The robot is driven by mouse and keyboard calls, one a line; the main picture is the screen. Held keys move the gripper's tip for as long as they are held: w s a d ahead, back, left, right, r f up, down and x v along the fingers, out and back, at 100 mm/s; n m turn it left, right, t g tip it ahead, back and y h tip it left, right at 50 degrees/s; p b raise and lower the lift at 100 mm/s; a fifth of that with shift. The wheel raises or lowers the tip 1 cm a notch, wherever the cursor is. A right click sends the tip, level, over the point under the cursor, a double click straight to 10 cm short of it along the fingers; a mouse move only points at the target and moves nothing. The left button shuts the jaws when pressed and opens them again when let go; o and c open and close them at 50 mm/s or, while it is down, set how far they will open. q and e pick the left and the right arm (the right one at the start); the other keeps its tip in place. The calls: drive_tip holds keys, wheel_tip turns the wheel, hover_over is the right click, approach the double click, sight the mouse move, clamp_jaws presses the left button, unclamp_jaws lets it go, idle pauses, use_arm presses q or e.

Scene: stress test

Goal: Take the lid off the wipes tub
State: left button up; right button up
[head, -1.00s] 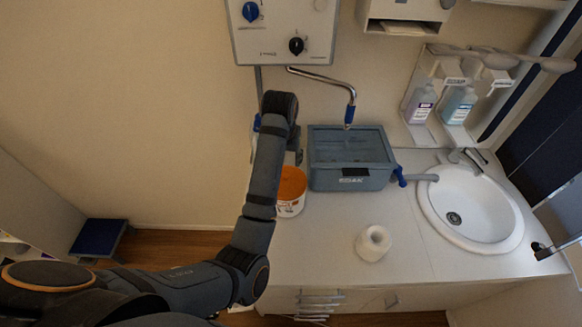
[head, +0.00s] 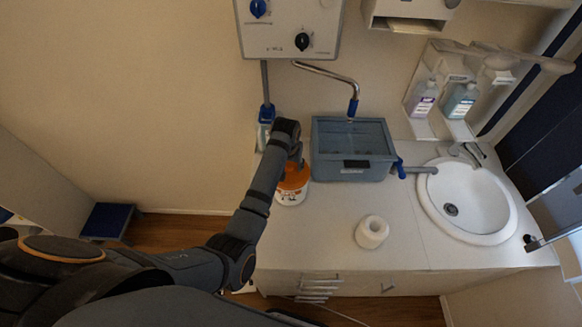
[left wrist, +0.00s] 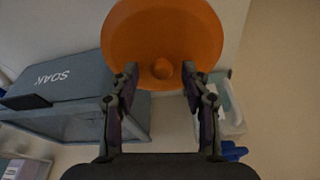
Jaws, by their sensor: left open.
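The wipes tub (head: 291,198) is white with an orange lid (head: 296,181) and stands on the counter, left of the grey-blue box. The lid is on the tub. In the left wrist view the lid (left wrist: 150,30) fills the top middle, with a small round orange knob (left wrist: 162,69) on it. My left gripper (head: 297,168) is over the lid, pointing down. In the left wrist view its open fingers (left wrist: 160,75) lie either side of the knob, with gaps showing; I cannot tell whether they touch the lid. My right gripper is not in view.
The grey-blue box (head: 352,171) stands close right of the tub. A metal spout (head: 328,76) hangs above it. A white roll (head: 371,232) stands on the counter, left of the sink (head: 470,205). A bottle (left wrist: 230,105) is near the fingers in the wrist view.

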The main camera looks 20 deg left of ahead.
use_arm(q)
drive_tip(key=shift+c, duration=0.3)
clamp_jaws()
drive_tip(key=shift+r, duration=0.1)
